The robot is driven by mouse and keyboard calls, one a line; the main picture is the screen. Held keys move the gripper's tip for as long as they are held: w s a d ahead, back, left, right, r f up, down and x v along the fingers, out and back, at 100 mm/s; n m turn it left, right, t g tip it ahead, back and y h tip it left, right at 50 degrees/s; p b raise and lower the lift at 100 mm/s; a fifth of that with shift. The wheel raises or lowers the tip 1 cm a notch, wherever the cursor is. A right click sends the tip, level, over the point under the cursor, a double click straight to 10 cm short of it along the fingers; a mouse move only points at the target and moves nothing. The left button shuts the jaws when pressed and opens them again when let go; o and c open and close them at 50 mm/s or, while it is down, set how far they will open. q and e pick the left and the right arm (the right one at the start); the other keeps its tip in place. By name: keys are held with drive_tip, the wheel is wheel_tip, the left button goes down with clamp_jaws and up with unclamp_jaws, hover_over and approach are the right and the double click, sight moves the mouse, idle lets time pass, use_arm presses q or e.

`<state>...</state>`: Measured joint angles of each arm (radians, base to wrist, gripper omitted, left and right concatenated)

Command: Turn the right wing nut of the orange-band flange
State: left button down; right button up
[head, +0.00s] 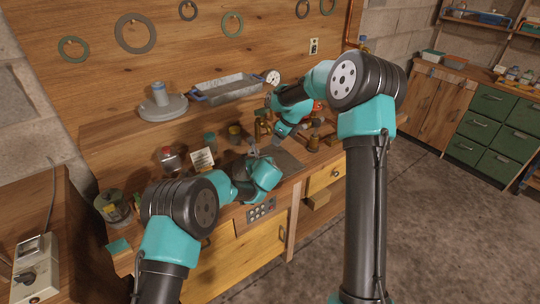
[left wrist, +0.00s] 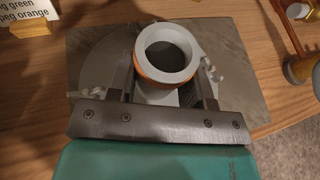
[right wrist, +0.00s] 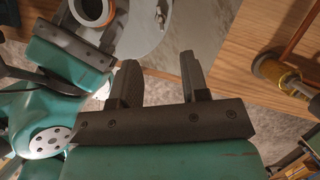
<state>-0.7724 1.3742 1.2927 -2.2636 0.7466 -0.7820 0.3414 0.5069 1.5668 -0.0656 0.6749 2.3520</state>
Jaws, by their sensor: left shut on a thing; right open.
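The orange-band flange (left wrist: 165,68) is a white ring with an orange band on a pale round base in the left wrist view. My left gripper (left wrist: 165,85) has its two fingers on either side of it, shut on it. The flange's right wing nut (left wrist: 212,70) is small and white, just right of the right finger. It also shows in the right wrist view (right wrist: 160,15). Another white wing nut (left wrist: 90,91) lies on the left side. My right gripper (right wrist: 157,65) is open and empty, its fingertips below and apart from the right wing nut in its view.
The flange stands on a grey plate (left wrist: 245,100) on the wooden bench. A brass fitting with a copper pipe (right wrist: 270,68) is to the right. A white lettered card (head: 202,158), a jar (head: 170,160) and a glass vessel (head: 112,207) stand to the left.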

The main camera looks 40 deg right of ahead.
drive_tip(key=x, duration=1.1)
clamp_jaws()
